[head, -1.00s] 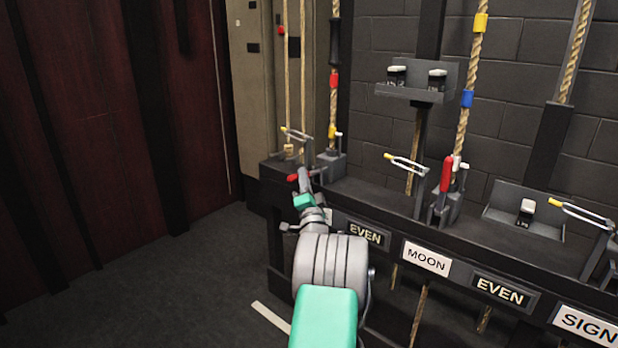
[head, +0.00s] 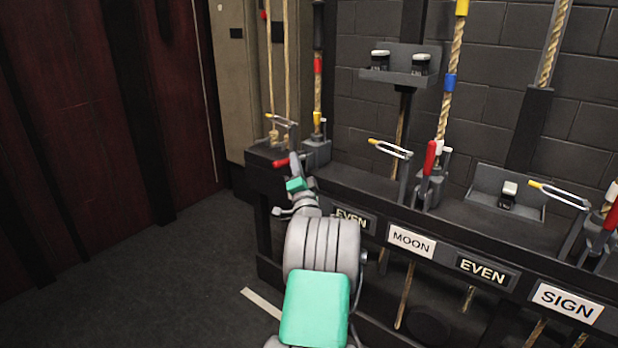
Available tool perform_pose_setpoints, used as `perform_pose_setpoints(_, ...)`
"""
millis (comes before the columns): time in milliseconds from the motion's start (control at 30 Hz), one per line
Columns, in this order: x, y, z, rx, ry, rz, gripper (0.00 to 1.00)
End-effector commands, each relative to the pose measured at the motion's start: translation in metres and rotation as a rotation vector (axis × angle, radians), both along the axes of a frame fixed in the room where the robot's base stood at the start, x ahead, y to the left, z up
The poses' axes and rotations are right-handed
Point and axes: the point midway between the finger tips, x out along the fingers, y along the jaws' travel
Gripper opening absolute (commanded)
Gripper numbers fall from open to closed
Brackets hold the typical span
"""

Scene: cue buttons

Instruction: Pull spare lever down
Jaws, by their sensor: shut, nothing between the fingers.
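The leftmost lever has a red handle (head: 287,162) that sticks out low and nearly level from its grey lock block (head: 317,151) on the rail. No label reading "spare" is readable; my arm covers part of the rail front below this lever. My gripper (head: 295,160) is at the red handle, beside or just over its inner end. Its fingers look shut with nothing between them. I cannot tell whether they touch the handle. A second lever with a red handle (head: 430,157) stands upright further right.
Signs reading "MOON" (head: 411,240), "EVEN" (head: 482,271) and "SIGN" (head: 567,302) sit along the rail front. Forked metal guards with yellow tips (head: 390,148) jut from the rail. Ropes (head: 452,80) rise behind it. Open floor (head: 130,270) lies to the left.

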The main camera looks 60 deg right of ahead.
Motion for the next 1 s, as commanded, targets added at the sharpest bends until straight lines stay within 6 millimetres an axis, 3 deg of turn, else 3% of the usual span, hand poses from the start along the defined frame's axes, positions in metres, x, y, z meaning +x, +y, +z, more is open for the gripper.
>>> perform_pose_setpoints(33, -0.002, 0.001, 0.022, -0.010, -0.008, 0.003, 0.00)
perform_pose_setpoints(100, -0.013, 0.004, 0.000, -0.003, -0.006, 0.005, 0.00)
perform_pose_setpoints(200, -0.031, 0.008, -0.016, -0.007, -0.010, 0.004, 0.00)
perform_pose_setpoints(500, -0.069, 0.015, -0.046, -0.015, -0.015, 0.000, 0.00)
perform_pose_setpoints(1000, -0.069, 0.018, -0.045, -0.019, -0.011, 0.008, 0.00)
